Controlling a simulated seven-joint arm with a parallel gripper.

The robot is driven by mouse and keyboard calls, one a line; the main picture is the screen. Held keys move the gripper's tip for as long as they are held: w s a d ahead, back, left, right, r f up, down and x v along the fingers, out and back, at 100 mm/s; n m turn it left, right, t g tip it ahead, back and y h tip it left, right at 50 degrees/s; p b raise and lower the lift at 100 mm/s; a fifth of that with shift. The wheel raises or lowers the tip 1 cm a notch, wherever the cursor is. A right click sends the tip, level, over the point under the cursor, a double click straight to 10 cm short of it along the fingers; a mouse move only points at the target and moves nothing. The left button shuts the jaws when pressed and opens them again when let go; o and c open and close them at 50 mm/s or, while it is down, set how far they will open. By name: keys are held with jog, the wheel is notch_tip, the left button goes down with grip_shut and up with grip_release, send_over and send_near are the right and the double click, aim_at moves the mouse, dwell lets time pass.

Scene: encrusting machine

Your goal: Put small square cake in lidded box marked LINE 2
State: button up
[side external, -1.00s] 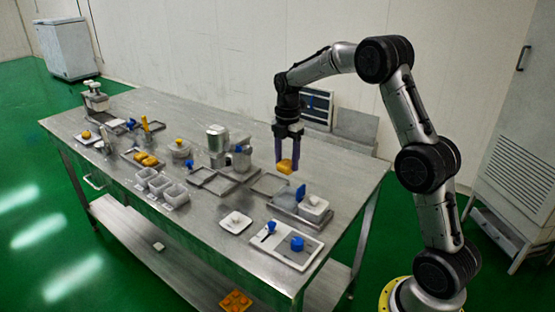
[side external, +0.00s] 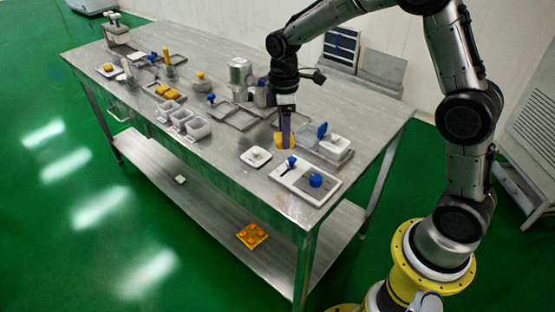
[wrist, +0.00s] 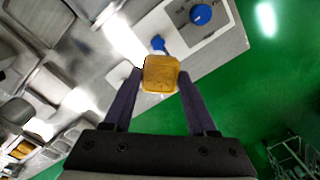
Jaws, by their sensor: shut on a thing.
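My gripper (side external: 284,136) is shut on a small square golden-yellow cake (side external: 284,145), held near the right part of the table. The wrist view shows the cake (wrist: 160,74) between both fingertips. Just right of it in the side view stand a grey box (side external: 307,136) and a white box with a pale knob on top (side external: 336,146); a blue piece (side external: 322,130) is between them. A flat white square piece with a small knob (side external: 256,157) lies left of the cake. No LINE 2 marking is readable. How high the cake is above the table is hard to tell.
A white panel (side external: 298,186) with a blue knob (side external: 315,180) and blue lever (side external: 291,162) lies at the front right edge. Three open tubs (side external: 182,117), shallow trays (side external: 242,120) and metal canisters (side external: 239,71) stand left. Bare steel lies along the front.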

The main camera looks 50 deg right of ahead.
jog(key=m, duration=0.2)
jog(key=a+m, duration=0.1)
jog(key=shift+s+f+m, duration=0.25)
jog(key=shift+f+m, duration=0.05)
jog(key=shift+f, duration=0.05)
jog(key=shift+s+a+f+m, duration=0.1)
jog(key=shift+f+m, duration=0.05)
jog(key=shift+m, duration=0.75)
jog(key=m, duration=0.4)
jog(key=shift+f, duration=0.15)
jog(key=shift+w+r+n, duration=0.25)
jog(key=shift+w+n, duration=0.05)
jog(key=shift+w, duration=0.05)
jog(key=shift+m, duration=0.5)
jog(key=shift+w+d+f, duration=0.45)
jog(key=shift+d+f, duration=0.2)
jog(key=shift+d, duration=2.05)
jog(key=shift+w+d+f, duration=0.4)
jog(key=shift+d+f, duration=0.2)
jog(key=shift+d, duration=2.15)
jog(key=shift+w+d+f, duration=0.45)
jog(key=shift+d+f, duration=0.2)
jog(key=shift+d, duration=2.05)
